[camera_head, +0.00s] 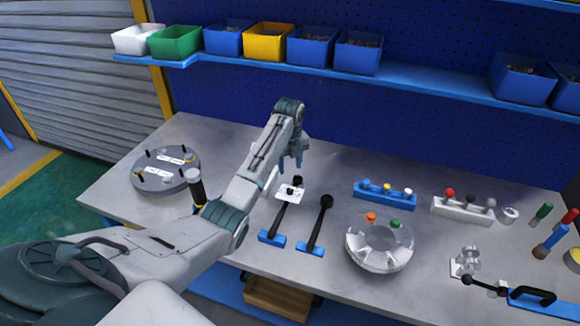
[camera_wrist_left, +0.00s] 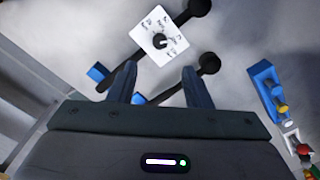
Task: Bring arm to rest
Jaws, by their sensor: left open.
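My left arm reaches in from the left in the head view. Its gripper (camera_head: 293,165) hangs over the middle of the bench (camera_head: 330,170), fingers pointing down. In the left wrist view the two fingers of the gripper (camera_wrist_left: 160,82) stand apart with nothing held between them. A white plate with a black knob (camera_head: 290,193) lies below; it also shows beyond the fingertips in the left wrist view (camera_wrist_left: 158,38). A round grey flanged disc (camera_head: 150,180) with dark pins sits at the bench's left, apart from the gripper. My right gripper is not in view.
Two black-handled tools with blue ends (camera_head: 312,247) lie in front of the gripper. A clear round shell (camera_head: 378,252), a blue rack (camera_head: 384,195) and a white rack (camera_head: 461,209) stand to the right. A blue shelf (camera_head: 430,87) with several bins runs along the back.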

